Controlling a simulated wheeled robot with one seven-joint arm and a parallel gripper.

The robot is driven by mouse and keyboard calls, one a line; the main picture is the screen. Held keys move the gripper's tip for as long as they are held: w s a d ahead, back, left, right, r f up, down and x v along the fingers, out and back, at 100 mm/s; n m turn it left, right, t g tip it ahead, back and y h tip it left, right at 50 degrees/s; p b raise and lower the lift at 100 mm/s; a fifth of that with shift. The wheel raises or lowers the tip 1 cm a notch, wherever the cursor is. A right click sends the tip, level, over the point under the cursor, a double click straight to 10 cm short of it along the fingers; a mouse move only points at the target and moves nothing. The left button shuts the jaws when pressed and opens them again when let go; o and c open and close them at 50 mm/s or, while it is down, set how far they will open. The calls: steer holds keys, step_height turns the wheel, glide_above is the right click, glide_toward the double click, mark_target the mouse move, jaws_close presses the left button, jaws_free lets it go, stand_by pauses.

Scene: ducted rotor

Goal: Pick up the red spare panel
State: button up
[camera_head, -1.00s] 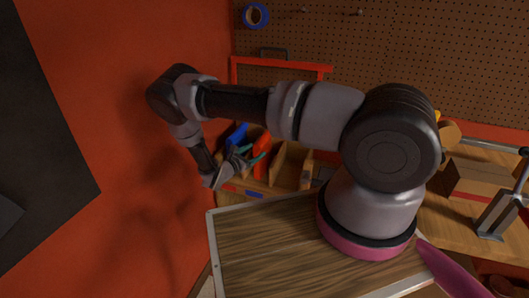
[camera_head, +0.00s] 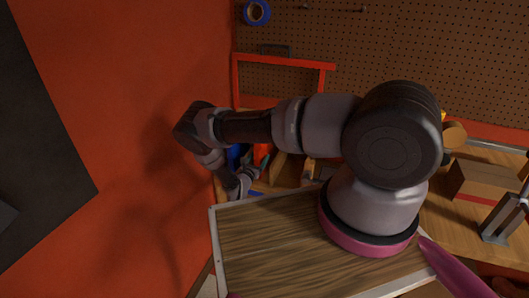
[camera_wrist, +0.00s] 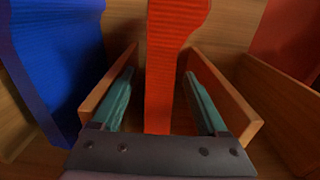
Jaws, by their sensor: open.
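The red spare panel (camera_wrist: 172,65) stands upright in a slot of a wooden rack in the wrist view. Its top shows in the head view (camera_head: 262,152), partly hidden by my arm. My gripper (camera_wrist: 158,95) is open, with one teal finger on each side of the red panel. Gaps show between the fingers and the panel, and whether either touches it cannot be told. In the head view my gripper (camera_head: 246,180) is low at the rack, partly blocking the view of it.
A blue panel (camera_wrist: 60,60) stands left of the red one. Thin wooden dividers (camera_wrist: 225,95) flank the slot close to my fingers. A darker red piece (camera_wrist: 288,40) is at the right. A red wall (camera_head: 140,150) rises left of the rack.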

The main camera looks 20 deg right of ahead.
steer(key=x, duration=0.4)
steer(key=shift+d+r, duration=0.15)
jaws_close()
steer(key=shift+r, duration=0.1)
